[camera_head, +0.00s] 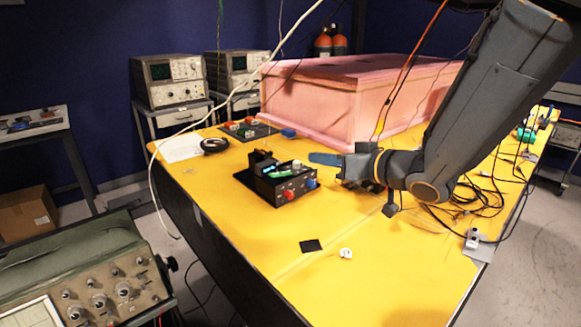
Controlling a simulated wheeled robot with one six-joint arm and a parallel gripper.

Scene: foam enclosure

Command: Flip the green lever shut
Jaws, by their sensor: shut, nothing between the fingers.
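A small black box (259,188) stands on the yellow table, left of my gripper. It has a red knob and a blue knob on its front face. A small green part (279,177) shows inside its open top and may be the green lever. It is too small to tell how the lever is set. My gripper (318,158) comes in from the right with its blue fingers shut and empty. In the picture the fingertips are just right of and above the box's right end. I cannot tell the exact distance between them.
A pink foam box (350,100) stands behind my gripper. Loose cables (470,200) lie at the right of the table (370,285). A black square (311,246) and a small white piece (346,253) lie in front. The front table area is mostly clear.

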